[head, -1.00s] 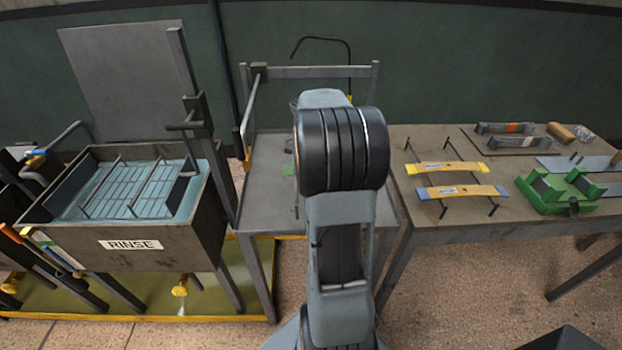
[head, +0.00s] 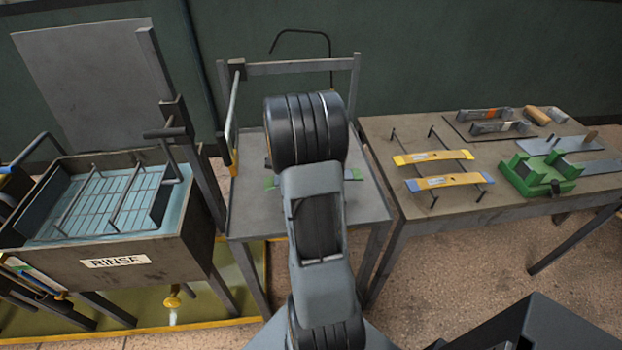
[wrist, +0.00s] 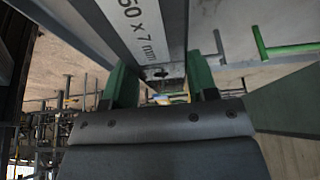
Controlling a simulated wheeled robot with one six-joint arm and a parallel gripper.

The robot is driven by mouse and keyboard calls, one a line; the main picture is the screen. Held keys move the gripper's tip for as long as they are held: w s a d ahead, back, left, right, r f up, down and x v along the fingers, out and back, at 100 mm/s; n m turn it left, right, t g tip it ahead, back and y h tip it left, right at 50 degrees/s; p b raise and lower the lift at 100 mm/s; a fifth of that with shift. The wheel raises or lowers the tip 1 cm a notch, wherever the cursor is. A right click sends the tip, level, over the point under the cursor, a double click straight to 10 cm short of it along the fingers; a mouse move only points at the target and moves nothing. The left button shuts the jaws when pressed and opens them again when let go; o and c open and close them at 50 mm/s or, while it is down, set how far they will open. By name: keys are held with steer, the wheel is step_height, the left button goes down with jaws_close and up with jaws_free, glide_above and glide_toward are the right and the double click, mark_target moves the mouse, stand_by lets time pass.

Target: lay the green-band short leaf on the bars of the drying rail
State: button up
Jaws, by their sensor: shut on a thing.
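My gripper (wrist: 160,82) shows in the wrist view, its green fingers shut on a long grey strip (wrist: 140,28) with a white label ending in "60 x 7 mm". I take it as the green-band short leaf; its band is not clear. The wrist view shows a thin green bar (wrist: 290,48) at the right.
A rinse tank (head: 150,250) with a wire rack stands at the left. An upright frame (head: 300,67) rises behind the middle table. On the right table (head: 400,230), a yellow-banded leaf (head: 433,157) and a blue-banded leaf (head: 450,181) lie across dark bars beside a green fixture (head: 540,178).

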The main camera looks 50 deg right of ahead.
step_height(320, 180, down, 2)
steer(key=shift+f, duration=0.1)
steer(key=shift+f+b, duration=0.5)
steer(key=shift+b, duration=0.2)
steer(key=o, duration=1.2)
steer(key=shift+r+p, duration=0.25)
steer(key=shift+p, duration=0.15)
steer(key=v, duration=1.2)
steer(key=shift+r, duration=0.2)
